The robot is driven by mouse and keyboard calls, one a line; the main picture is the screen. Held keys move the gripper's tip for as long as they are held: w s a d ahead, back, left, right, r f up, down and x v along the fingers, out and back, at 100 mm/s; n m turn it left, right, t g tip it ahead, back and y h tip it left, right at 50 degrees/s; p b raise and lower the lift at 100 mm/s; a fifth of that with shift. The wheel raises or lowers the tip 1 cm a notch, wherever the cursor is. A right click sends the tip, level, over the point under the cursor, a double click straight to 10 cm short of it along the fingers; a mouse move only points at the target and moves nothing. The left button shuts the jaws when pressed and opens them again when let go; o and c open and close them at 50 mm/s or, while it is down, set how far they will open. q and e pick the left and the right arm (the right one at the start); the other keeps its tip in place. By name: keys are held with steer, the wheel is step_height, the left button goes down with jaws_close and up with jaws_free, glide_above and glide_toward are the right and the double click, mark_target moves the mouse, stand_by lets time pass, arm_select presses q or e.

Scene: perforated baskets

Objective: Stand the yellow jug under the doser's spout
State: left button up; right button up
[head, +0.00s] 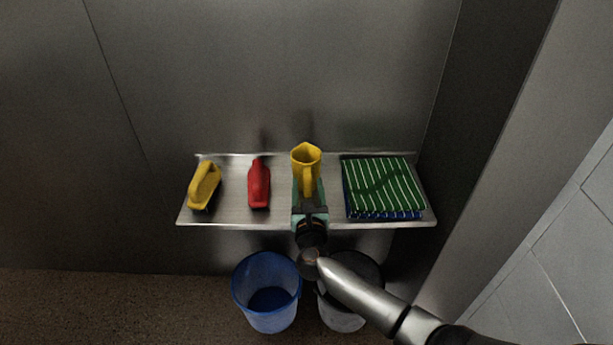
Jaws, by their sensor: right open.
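The yellow jug (306,156) stands upright on a metal wall shelf, its open top facing up and its handle toward me. My right gripper (309,190) reaches in from the lower right, its fingers pointing at the jug. It is open, with the fingers at the jug's handle side. Whether the fingers touch the handle cannot be told, as the gripper hides the jug's lower part. The doser and its spout are not in view. My left gripper is not in view.
The shelf (233,212) also holds a yellow-handled brush (204,184), a red bottle-like item (259,184) and folded green striped cloths (381,185). A blue bucket (249,270) and a grey bucket (343,318) stand below. A wall edge rises on the right.

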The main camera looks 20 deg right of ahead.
jaws_close()
stand_by(0.5)
stand_by(0.3)
